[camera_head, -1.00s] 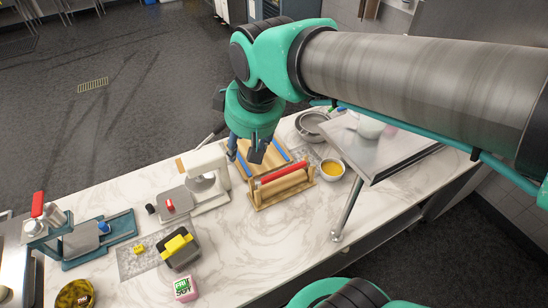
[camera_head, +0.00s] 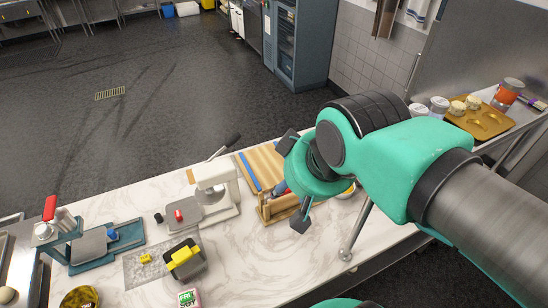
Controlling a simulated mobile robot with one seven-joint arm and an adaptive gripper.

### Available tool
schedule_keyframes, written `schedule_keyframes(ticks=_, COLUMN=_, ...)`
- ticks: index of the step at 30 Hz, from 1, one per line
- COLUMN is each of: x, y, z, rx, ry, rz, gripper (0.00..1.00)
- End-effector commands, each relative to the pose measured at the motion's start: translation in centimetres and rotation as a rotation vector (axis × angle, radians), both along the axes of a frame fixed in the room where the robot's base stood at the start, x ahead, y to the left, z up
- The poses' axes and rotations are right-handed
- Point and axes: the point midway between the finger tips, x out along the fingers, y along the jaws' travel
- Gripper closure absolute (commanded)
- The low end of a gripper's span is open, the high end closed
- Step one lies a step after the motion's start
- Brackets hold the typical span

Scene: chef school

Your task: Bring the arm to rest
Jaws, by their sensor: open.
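My arm, green and dark grey, reaches in from the right side of the head view. My gripper (camera_head: 292,180) hangs above the back right part of the marble counter (camera_head: 240,262), in front of a wooden rack (camera_head: 278,210) and a wooden board with blue strips (camera_head: 262,163). Its dark fingers are spread apart, with nothing seen between them. The arm hides most of the counter's right end.
A white press-like machine (camera_head: 216,182), a teal device with a red handle (camera_head: 75,240), a dark box with a yellow top (camera_head: 186,260) and a pink box (camera_head: 189,298) stand on the counter. The floor (camera_head: 150,110) behind is clear.

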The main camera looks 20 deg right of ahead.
Motion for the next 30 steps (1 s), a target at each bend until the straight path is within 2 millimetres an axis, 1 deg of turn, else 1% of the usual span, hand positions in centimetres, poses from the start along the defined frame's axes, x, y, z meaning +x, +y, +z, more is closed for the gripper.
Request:
schedule_keyframes(ticks=5, x=0.0, y=0.0, z=-1.3, rx=0.0, ry=0.0, rz=0.001, gripper=0.57)
schedule_keyframes(ticks=8, x=0.0, y=0.0, z=-2.6, rx=0.0, ry=0.0, rz=0.001, gripper=0.57)
schedule_keyframes(ticks=15, x=0.0, y=0.0, z=-6.6, rx=0.0, ry=0.0, rz=0.001, gripper=0.57)
schedule_keyframes(ticks=21, x=0.0, y=0.0, z=-9.1, rx=0.0, ry=0.0, rz=0.001, gripper=0.57)
schedule_keyframes(ticks=25, x=0.0, y=0.0, z=-9.7, rx=0.0, ry=0.0, rz=0.001, gripper=0.57)
schedule_keyframes(ticks=30, x=0.0, y=0.0, z=-9.8, rx=0.0, ry=0.0, rz=0.001, gripper=0.57)
